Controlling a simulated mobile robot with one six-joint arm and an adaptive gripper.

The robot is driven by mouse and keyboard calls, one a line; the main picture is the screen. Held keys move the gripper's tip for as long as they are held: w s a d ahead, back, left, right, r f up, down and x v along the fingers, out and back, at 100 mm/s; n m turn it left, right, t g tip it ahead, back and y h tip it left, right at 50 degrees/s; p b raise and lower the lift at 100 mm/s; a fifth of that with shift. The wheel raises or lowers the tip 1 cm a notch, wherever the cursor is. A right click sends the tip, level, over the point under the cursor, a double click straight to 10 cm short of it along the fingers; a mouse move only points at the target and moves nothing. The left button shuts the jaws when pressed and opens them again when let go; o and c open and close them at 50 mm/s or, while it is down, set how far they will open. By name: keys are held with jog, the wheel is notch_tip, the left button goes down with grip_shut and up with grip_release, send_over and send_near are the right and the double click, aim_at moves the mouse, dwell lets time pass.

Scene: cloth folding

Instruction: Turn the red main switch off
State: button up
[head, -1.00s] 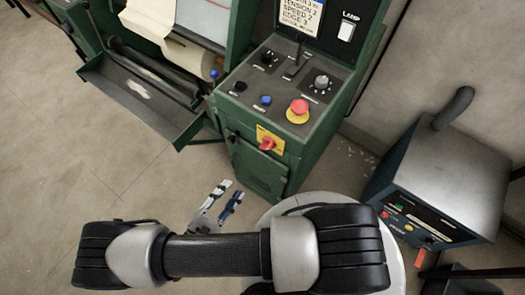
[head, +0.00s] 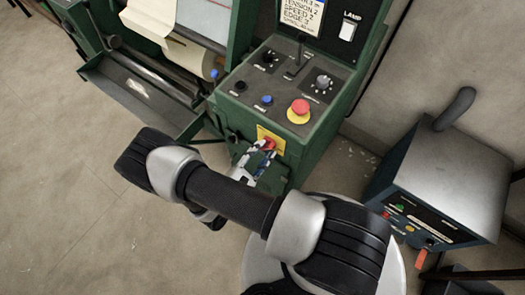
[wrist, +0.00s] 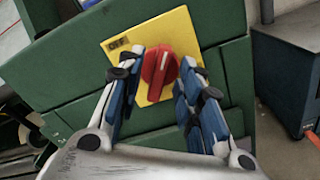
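The red main switch (wrist: 158,72) is a rotary knob on a yellow plate (wrist: 176,28) on the front of the green machine. In the wrist view its handle stands nearly upright, tilted slightly right at the top, and the word OFF shows at the plate's upper left. My gripper (wrist: 158,75) is open, with one blue-padded finger on each side of the knob. Whether the fingers touch the knob I cannot tell. In the head view the switch (head: 268,144) is partly covered by my gripper (head: 262,152).
A red emergency button (head: 300,106) on a yellow base sits on the panel above, beside dials and a blue button (head: 267,100). A blue-grey box (head: 440,185) with a hose stands at the right. An open tray (head: 140,100) juts out at the left.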

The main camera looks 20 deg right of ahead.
jog(key=shift+w+d, duration=0.15)
grip_shut()
dwell(0.4)
